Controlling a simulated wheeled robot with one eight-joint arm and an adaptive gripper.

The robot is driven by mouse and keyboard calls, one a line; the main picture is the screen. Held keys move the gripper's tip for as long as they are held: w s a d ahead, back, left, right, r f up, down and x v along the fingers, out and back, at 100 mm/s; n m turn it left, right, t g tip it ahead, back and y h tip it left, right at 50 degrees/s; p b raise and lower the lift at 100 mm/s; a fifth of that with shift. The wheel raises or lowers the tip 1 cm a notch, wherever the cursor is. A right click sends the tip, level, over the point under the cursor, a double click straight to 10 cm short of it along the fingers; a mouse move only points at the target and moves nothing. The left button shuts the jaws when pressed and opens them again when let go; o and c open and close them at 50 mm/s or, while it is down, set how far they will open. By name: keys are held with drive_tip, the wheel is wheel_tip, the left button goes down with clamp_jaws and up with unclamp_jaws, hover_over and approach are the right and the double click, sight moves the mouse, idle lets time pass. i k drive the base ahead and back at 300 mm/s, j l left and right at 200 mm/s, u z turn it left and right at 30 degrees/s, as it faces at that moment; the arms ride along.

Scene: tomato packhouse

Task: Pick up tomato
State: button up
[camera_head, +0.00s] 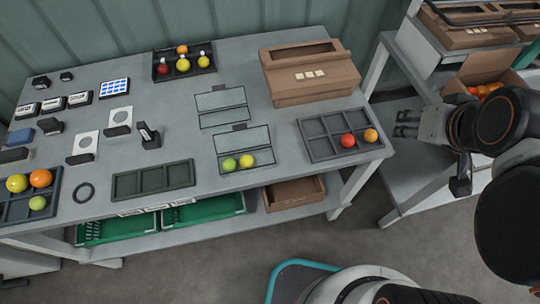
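Tomatoes of several colours lie on the grey table. A red tomato (347,141) and an orange tomato (370,135) sit side by side in the dark compartment tray (318,151) at the table's right end. Two yellow-green tomatoes (246,161) lie in a clear-lidded box in the middle. Yellow, orange and green tomatoes (40,178) sit in a dark tray at the left front. Yellow, red and orange tomatoes (182,65) sit in a black holder at the back. My gripper (404,124) is right of the table, apart from every tomato; its fingers look spread with nothing between them.
A closed cardboard box (310,77) stands at the table's back right. An open carton (486,73) of tomatoes is on the right-hand bench. An empty dark tray (153,181) lies at the front. Green crates (202,212) are on the lower shelf.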

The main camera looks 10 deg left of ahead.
sight(370, 135)
drive_tip(key=l+u, duration=0.45)
drive_tip(key=l, duration=0.15)
drive_tip(key=l+u, duration=0.4)
drive_tip(key=l, duration=0.2)
drive_tip(key=i, duration=0.05)
